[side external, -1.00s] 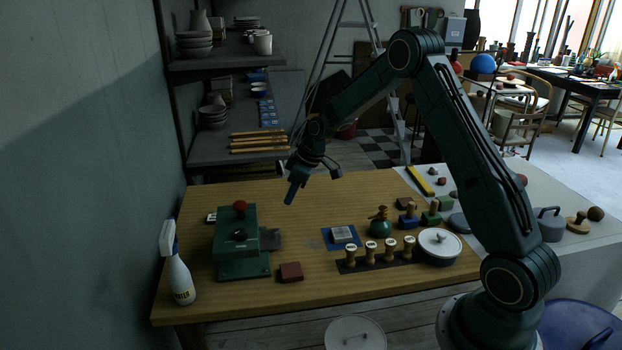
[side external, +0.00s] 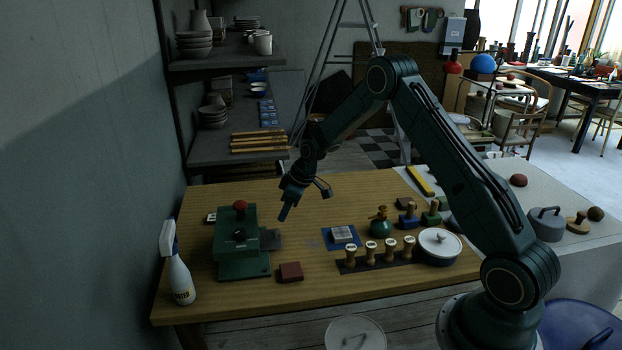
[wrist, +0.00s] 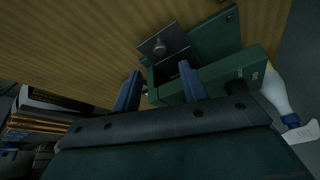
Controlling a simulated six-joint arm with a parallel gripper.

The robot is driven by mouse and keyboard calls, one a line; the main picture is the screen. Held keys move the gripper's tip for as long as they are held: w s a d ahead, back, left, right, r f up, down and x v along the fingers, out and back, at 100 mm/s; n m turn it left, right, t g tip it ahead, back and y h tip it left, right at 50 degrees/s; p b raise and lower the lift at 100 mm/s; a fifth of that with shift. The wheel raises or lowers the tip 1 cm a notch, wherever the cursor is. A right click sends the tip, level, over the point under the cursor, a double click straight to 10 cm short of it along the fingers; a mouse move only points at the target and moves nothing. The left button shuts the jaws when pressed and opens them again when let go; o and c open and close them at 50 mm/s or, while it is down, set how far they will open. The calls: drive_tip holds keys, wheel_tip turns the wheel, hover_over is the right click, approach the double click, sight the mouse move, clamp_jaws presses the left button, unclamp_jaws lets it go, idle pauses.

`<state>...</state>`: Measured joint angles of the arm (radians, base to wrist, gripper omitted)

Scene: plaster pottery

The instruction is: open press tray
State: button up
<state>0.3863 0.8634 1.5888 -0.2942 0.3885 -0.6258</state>
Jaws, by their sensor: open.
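The green press (side external: 240,245) with a red ball knob (side external: 240,205) stands at the left of the wooden table. Its dark grey tray (side external: 270,239) sticks out of its right side. In the wrist view the tray (wrist: 172,42) shows a small round metal knob (wrist: 159,47) on its plate. My gripper (side external: 284,214) is in the air above the table, to the right of the press and apart from the tray. In the wrist view its two fingers are spread, with nothing between them touching either one.
A white spray bottle (side external: 177,270) stands left of the press. A dark red block (side external: 291,272) lies in front right of it. Bare table lies below my gripper.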

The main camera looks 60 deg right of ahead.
sight(276, 230)
drive_tip(key=x, duration=0.8)
drive_tip(key=shift+w, duration=0.1)
clamp_jaws()
